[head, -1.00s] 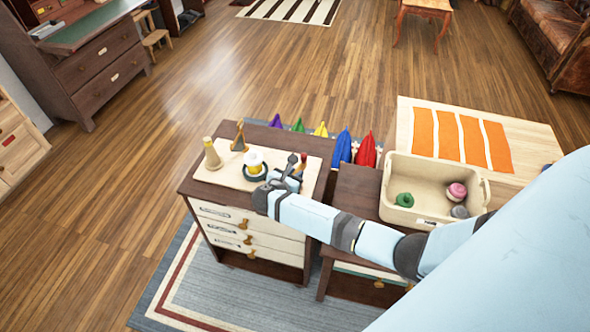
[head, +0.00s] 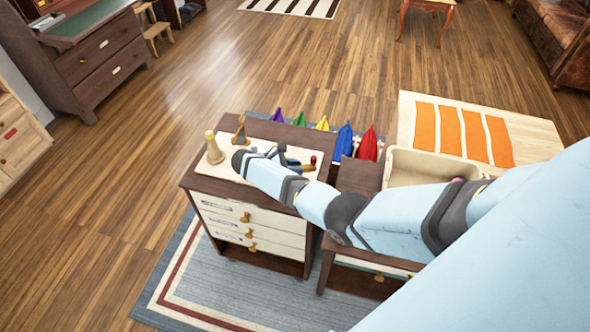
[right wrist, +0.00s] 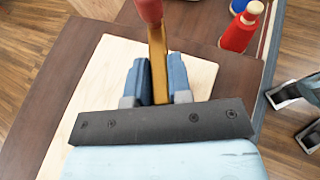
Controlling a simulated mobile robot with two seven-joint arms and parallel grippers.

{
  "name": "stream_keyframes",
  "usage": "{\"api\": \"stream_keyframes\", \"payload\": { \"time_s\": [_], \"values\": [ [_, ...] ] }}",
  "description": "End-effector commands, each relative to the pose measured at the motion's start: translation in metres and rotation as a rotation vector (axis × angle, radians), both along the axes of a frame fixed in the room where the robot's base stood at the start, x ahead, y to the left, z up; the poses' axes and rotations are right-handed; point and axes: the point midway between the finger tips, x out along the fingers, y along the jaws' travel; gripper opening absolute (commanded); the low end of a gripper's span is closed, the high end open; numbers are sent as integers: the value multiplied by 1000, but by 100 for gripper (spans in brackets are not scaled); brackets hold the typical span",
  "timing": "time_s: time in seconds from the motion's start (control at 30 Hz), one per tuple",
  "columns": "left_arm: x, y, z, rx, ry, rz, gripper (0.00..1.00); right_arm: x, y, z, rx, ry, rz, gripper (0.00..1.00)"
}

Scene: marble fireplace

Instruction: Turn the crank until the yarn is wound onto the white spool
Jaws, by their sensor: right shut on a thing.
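The crank has a brass arm (right wrist: 158,65) and a red knob (right wrist: 149,9) in the right wrist view. Its red knob also shows in the head view (head: 313,160), on the low dresser. My right gripper (right wrist: 158,80) is shut on the crank arm, its two blue fingers on either side of the brass bar just below the knob. It also shows in the head view (head: 296,165), on the right part of the pale board. The white spool is hidden behind my right forearm in the head view. No yarn can be made out. My left gripper is not in view.
A cream bin (head: 405,168) stands right, partly covered by my arm.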

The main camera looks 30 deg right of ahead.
Motion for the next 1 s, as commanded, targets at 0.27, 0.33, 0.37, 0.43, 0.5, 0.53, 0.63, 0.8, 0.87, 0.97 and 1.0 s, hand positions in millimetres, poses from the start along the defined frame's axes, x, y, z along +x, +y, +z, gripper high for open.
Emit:
{"api": "stream_keyframes", "payload": {
  "time_s": [0.27, 0.33, 0.37, 0.43, 0.5, 0.53, 0.63, 0.8, 0.87, 0.97, 1.0],
  "values": [
    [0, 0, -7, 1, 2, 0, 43, 0, -2, -1, 1, 2, -91, 0],
    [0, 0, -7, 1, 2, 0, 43, 0, -1, -1, 0, 2, -101, 0],
    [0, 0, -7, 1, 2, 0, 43, 0, -2, -1, -1, 1, -105, 0],
    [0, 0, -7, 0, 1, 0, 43, 0, -2, -1, -1, 1, -108, 0],
    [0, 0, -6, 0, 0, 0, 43, 0, -2, -1, -1, 1, -110, 0],
    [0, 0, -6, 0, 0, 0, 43, 0, -2, -1, -1, 1, -110, 0],
    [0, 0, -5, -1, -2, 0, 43, 0, -2, -1, -1, 1, -110, 0],
    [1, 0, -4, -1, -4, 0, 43, 0, -2, -1, -1, 1, -110, 24],
    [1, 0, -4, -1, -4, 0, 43, 0, -2, -1, -1, 1, -109, 38],
    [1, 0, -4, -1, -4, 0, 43, 0, -2, -1, -1, 1, -109, 45],
    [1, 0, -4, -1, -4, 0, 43, 0, -2, -1, 0, 1, -109, 45]
  ]
}}
